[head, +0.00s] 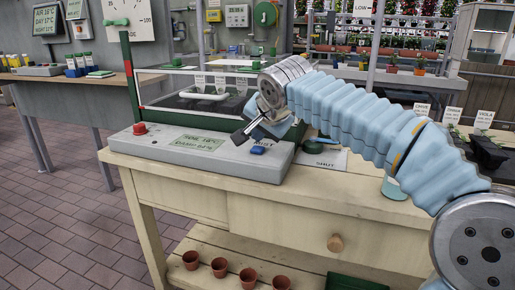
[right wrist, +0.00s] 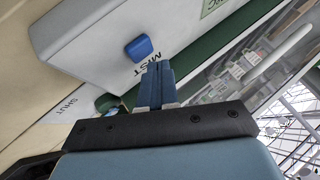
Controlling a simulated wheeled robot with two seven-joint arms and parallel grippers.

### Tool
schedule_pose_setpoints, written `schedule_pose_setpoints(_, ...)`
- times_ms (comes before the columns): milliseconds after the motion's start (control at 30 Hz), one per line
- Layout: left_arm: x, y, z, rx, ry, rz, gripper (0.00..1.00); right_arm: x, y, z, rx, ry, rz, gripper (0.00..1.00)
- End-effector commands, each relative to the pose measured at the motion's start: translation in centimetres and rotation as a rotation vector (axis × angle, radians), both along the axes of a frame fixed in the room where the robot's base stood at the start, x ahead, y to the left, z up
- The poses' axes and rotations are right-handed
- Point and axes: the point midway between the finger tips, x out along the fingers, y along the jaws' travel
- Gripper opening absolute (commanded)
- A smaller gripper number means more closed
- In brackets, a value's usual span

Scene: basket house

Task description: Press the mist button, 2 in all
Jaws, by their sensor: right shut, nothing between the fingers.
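The mist button is a blue square button (head: 258,150) on the right part of a grey control box (head: 215,165) on the wooden bench. It also shows in the right wrist view (right wrist: 139,47), beside the printed word MIST. My right gripper (head: 237,137) is shut and empty, with its fingertips above the box, up and left of the button in the head view. In the right wrist view its blue fingertips (right wrist: 158,68) show just below the button, over the MIST lettering. A gap shows between fingertips and button. My left gripper is not in view.
A red button (head: 140,129) and a green readout (head: 197,141) are on the same box. A glass-sided case (head: 190,92) stands behind it. A card marked SHUT (head: 325,158) lies to the right. Clay pots (head: 220,267) stand on the lower shelf.

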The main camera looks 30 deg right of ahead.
Motion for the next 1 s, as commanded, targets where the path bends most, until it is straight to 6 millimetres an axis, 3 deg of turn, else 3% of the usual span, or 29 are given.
schedule_pose_setpoints(1000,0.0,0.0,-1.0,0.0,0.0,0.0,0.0,0.0,0.0,-1.0,0.0,0.0,0.0,0.0)
